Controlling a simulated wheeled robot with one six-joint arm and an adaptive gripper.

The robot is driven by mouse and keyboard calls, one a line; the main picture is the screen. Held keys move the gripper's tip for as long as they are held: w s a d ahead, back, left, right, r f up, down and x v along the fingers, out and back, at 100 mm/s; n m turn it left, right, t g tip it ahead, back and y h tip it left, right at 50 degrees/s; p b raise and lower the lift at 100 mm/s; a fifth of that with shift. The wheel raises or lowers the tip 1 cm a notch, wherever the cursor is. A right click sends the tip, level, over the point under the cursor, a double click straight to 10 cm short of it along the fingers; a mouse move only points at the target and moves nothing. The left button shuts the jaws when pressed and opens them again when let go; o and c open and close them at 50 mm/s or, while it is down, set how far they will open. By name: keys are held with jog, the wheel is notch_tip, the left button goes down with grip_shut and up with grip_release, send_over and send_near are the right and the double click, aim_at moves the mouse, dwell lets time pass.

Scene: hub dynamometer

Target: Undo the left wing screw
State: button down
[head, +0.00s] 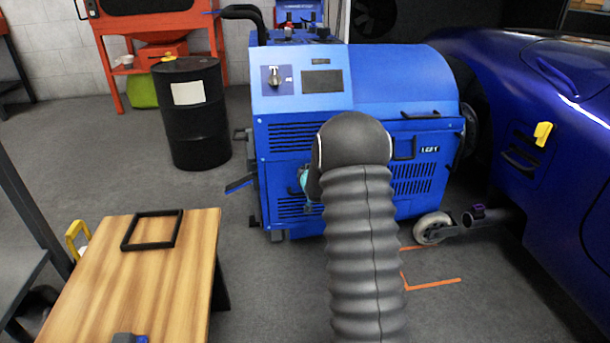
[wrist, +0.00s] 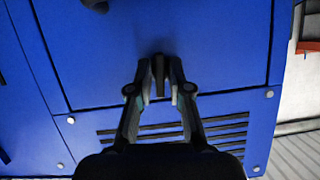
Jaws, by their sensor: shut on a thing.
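In the wrist view, my gripper (wrist: 160,95) is shut on a small dark wing screw (wrist: 158,66) on a blue panel (wrist: 215,55). The fingertips stand on either side of the screw's narrow grip and hide part of it. In the head view, my dark ribbed arm covers most of my gripper and the screw. The blue dynamometer cabinet (head: 390,75) stands ahead of me. A label with "LEFT" shows on its right-hand front panel (head: 430,150).
Dark vent slots (wrist: 225,130) lie below the screw. A blue car (head: 560,100) stands close on the right. A black drum (head: 192,125) and a wooden table (head: 150,290) with a black frame (head: 152,230) are on the left. Grey floor is clear between table and cabinet.

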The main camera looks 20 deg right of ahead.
jog(key=n+h+p, duration=0.1)
jog(key=n+h, duration=0.1)
jog(key=n, duration=0.1)
jog(key=shift+w+a+r, duration=0.1)
jog(key=shift+a, duration=0.05)
jog(key=n+h+p, duration=0.2)
jog(key=n, duration=0.2)
jog(key=shift+a+g+h, duration=0.1)
jog(key=shift+g+h, duration=0.2)
jog(key=shift+h, duration=0.1)
jog(key=n+h, duration=0.1)
jog(key=n+h+p, duration=0.1)
jog(key=n, duration=0.1)
jog(key=shift+f+n, duration=0.2)
jog(key=shift+n, duration=0.1)
jog(key=shift+n+t+h+b, duration=0.6)
jog(key=shift+n+t, duration=0.2)
jog(key=shift+n, duration=1.1)
jog(key=c, duration=1.3)
grip_release()
jog(key=shift+f, duration=0.1)
jog(key=shift+o, duration=0.2)
